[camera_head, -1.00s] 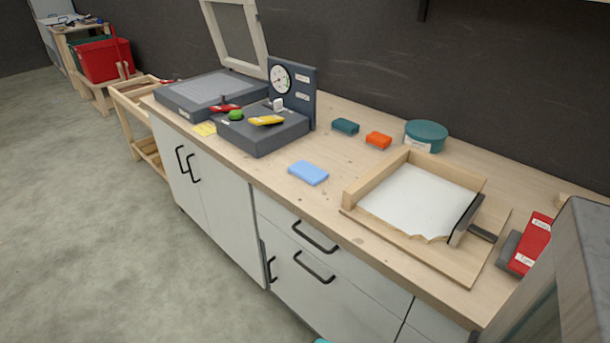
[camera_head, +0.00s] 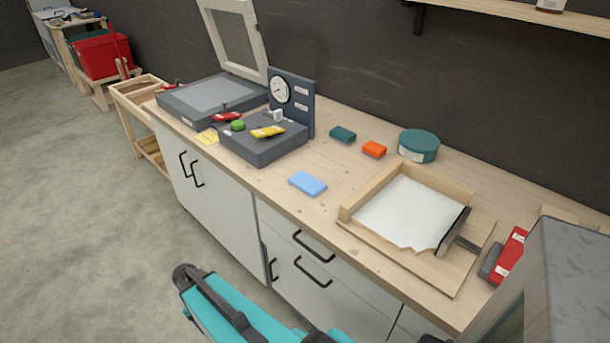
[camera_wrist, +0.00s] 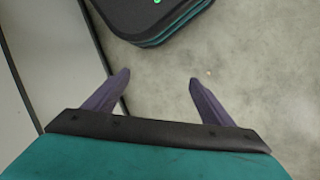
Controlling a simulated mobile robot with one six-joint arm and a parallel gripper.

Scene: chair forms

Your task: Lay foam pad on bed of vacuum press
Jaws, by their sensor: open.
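The vacuum press stands at the far left of the bench. Its flat grey bed (camera_head: 213,96) is bare, and its framed lid (camera_head: 236,38) is raised behind it. Three small block-shaped pads lie apart on the bench: light blue (camera_head: 307,184), dark teal (camera_head: 342,135) and orange (camera_head: 374,149). I cannot tell which is the foam pad. My gripper (camera_wrist: 157,82) is open and empty over the floor in the wrist view, in front of the cabinets. In the head view my teal arm shows low, below the bench top.
A grey box with a gauge panel (camera_head: 292,97) stands beside the press, with a red and a yellow tool on top. A wooden tray with white sheet (camera_head: 408,212), a round teal tin (camera_head: 418,146) and a red item (camera_head: 510,254) are further right. Cabinet handles protrude below.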

